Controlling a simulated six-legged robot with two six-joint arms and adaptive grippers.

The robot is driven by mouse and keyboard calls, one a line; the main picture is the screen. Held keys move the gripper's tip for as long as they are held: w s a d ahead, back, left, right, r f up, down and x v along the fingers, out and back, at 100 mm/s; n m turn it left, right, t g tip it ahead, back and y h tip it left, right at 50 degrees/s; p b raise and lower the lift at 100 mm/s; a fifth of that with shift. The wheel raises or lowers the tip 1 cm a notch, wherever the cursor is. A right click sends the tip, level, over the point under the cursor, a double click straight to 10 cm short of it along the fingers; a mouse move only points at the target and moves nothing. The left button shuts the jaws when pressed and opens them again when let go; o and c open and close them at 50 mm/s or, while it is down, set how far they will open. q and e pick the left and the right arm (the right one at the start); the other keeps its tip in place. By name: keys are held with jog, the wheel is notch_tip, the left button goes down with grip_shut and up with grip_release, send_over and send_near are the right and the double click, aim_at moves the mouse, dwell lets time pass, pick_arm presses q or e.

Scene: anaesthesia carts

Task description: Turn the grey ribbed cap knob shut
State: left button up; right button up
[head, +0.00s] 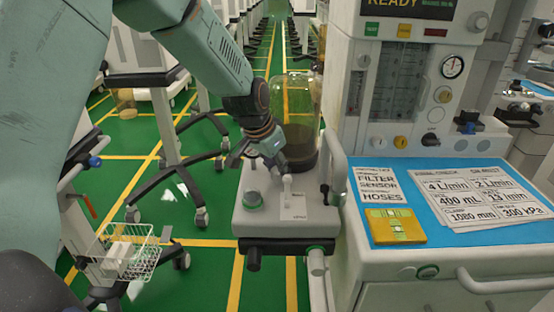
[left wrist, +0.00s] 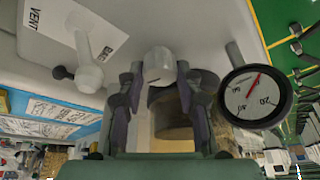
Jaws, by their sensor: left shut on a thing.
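The grey ribbed cap knob (left wrist: 158,64) shows in the left wrist view, on the pale housing at the top centre. My left gripper (left wrist: 157,78) has one finger on each side of it and is shut on it. In the head view my left gripper (head: 278,160) reaches down from the upper left to the back of the pale grey breathing unit (head: 262,217), in front of the clear bellows cylinder (head: 300,95). There the fingers hide the cap knob. My right gripper is not in view.
A white bag/vent lever (left wrist: 88,62) stands close to the left finger, beside its label. A round pressure gauge (left wrist: 254,96) is close on the right. The blue-topped cart (head: 450,195) with cards stands right of the unit. A wire basket (head: 125,250) is at left.

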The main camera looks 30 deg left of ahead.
pick_arm(q)
jog(key=m+h+b, duration=0.1)
jog(key=m, duration=0.1)
jog(key=m+b, duration=0.1)
jog(key=m, duration=0.2)
jog(key=shift+w+a+g+h, duration=0.15)
jog(key=shift+a+g+h, duration=0.05)
jog(key=shift+g+h, duration=0.2)
jog(key=m+g+h, duration=0.1)
jog(key=m, duration=0.2)
jog(key=shift+m, duration=0.3)
jog(key=m+g, duration=0.1)
jog(key=m, duration=0.2)
jog(key=shift+w+m, duration=0.1)
jog(key=shift+m, duration=0.2)
jog(key=m+g+p, duration=0.2)
jog(key=m, duration=0.2)
jog(key=shift+w+m+h, duration=0.1)
jog(key=shift+m+h, duration=0.2)
jog(key=shift+f+g, duration=0.1)
jog(key=shift+g, duration=0.2)
jog(key=o, duration=1.2)
jog(key=shift+c, duration=0.2)
jog(key=shift+r, duration=0.2)
